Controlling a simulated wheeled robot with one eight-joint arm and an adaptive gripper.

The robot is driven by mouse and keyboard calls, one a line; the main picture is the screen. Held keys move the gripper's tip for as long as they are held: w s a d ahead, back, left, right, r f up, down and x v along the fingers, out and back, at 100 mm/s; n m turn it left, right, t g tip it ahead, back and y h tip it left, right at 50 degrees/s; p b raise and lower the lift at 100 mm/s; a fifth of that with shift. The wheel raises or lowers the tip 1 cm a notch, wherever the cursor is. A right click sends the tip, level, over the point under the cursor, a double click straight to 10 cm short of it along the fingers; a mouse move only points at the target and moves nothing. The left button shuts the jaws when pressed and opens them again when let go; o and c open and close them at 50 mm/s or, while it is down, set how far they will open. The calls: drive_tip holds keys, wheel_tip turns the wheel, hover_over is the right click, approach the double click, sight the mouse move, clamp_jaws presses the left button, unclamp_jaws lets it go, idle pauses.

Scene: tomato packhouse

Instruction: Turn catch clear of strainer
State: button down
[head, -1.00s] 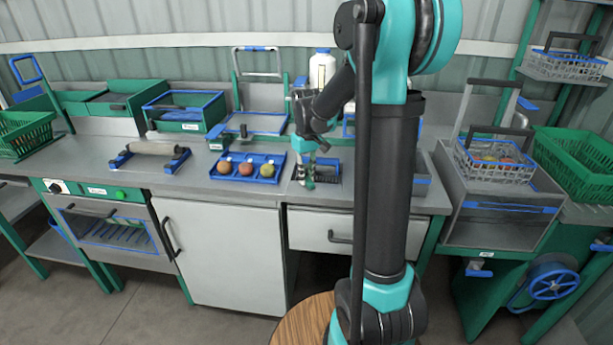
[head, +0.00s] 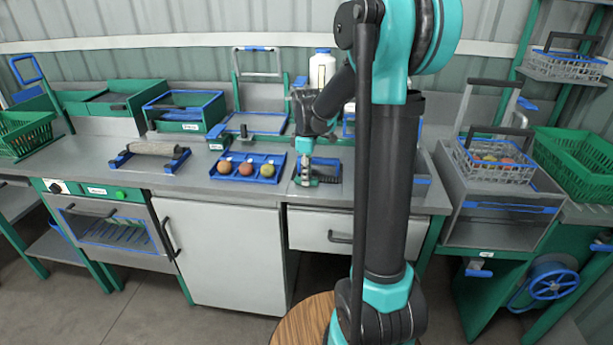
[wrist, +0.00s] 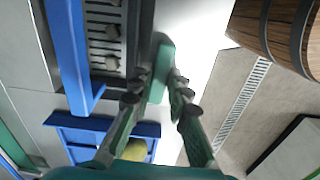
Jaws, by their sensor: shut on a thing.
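My gripper (head: 304,175) is at the worktop just left of the dark strainer (head: 328,168). In the wrist view my gripper (wrist: 161,82) is shut on a green piece, which I take to be the catch (wrist: 161,68). In the head view the catch is too small to tell apart from the fingers.
A roller on a blue stand (head: 124,160) is further left. A white bottle (head: 322,70) stands behind. The counter's front edge and a drawer (head: 312,236) are below.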

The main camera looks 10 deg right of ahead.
drive_tip(key=shift+n, duration=0.5)
drive_tip(key=c, duration=1.4)
unclamp_jaws()
drive_tip(key=shift+c, duration=0.2)
drive_tip(key=shift+r, duration=0.1)
wheel_tip(320, 180, up, 12)
drive_tip(key=s+d+f+m+t, duration=0.2)
drive_tip(key=s+f+m, duration=0.5)
drive_tip(key=s+f, duration=0.2)
drive_tip(key=s+d+f+m+t, duration=0.2)
drive_tip(key=s+f+m, duration=0.5)
drive_tip(key=s+f, duration=0.3)
drive_tip(key=s, duration=0.3)
drive_tip(key=shift+s+m, duration=0.15)
drive_tip(key=shift+m, duration=0.15)
